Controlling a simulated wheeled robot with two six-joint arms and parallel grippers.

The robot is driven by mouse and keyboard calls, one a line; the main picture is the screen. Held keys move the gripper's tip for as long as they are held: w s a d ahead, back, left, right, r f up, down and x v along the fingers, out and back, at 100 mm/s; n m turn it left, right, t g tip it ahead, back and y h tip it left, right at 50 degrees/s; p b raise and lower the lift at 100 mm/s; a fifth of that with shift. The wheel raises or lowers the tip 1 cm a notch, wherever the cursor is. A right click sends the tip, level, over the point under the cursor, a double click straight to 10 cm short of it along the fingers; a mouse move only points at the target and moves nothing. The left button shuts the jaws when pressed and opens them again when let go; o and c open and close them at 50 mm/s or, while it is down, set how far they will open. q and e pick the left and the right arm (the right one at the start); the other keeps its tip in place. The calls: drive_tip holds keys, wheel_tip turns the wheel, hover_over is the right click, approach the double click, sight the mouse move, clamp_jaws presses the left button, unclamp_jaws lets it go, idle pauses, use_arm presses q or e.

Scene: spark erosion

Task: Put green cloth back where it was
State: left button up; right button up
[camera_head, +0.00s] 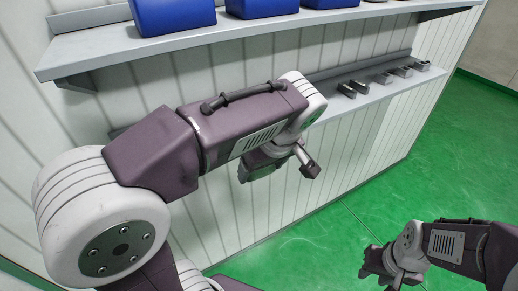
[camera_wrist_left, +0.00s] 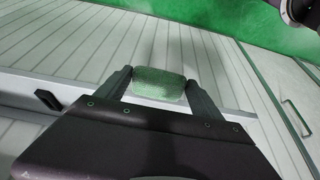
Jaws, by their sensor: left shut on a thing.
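The green cloth (camera_wrist_left: 158,85) is a small pale-green roll or folded pad. In the left wrist view it sits between the two dark fingers of my left gripper (camera_wrist_left: 158,88), which is shut on it. In the head view my left gripper (camera_head: 280,168) is in front of the ribbed wall, just below and left of the lower shelf's front edge; I cannot make out the cloth there.
The lower grey shelf (camera_head: 330,108) holds several dark metal pieces (camera_head: 384,78) toward its right; my left arm covers its left part. The upper shelf (camera_head: 110,48) carries blue bins (camera_head: 172,14). The green floor (camera_head: 440,150) is clear at the right.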

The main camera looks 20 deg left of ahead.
use_arm(q)
drive_tip(key=a, duration=0.3)
drive_tip(key=shift+s+a+f, duration=0.2)
drive_tip(key=shift+a+f, duration=0.05)
drive_tip(key=shift+f, duration=0.15)
drive_tip(key=w+a+p, duration=0.5)
drive_tip(key=w+a, duration=0.4)
drive_tip(key=a, duration=0.1)
drive_tip(key=shift+w, duration=0.2)
drive_tip(key=shift+w+r+p, duration=0.1)
drive_tip(key=shift+p, duration=0.2)
drive_tip(key=shift+w+a+r+p, duration=0.2)
drive_tip(key=shift+w+a+p, duration=0.75)
drive_tip(key=shift+w+a, duration=0.05)
drive_tip(key=shift+w+f, duration=0.1)
drive_tip(key=shift+f, duration=0.65)
drive_tip(key=shift+w+a+f, duration=0.15)
drive_tip(key=shift+a+f, duration=0.1)
drive_tip(key=shift+f, duration=0.15)
drive_tip(key=shift+s+d+f, duration=0.15)
drive_tip(key=shift+s, duration=0.05)
drive_tip(key=o, duration=1.2)
drive_tip(key=shift+w, duration=0.1)
use_arm(e)
wheel_tip(320, 180, up, 7)
drive_tip(key=a, duration=0.1)
drive_tip(key=shift+a, duration=0.4)
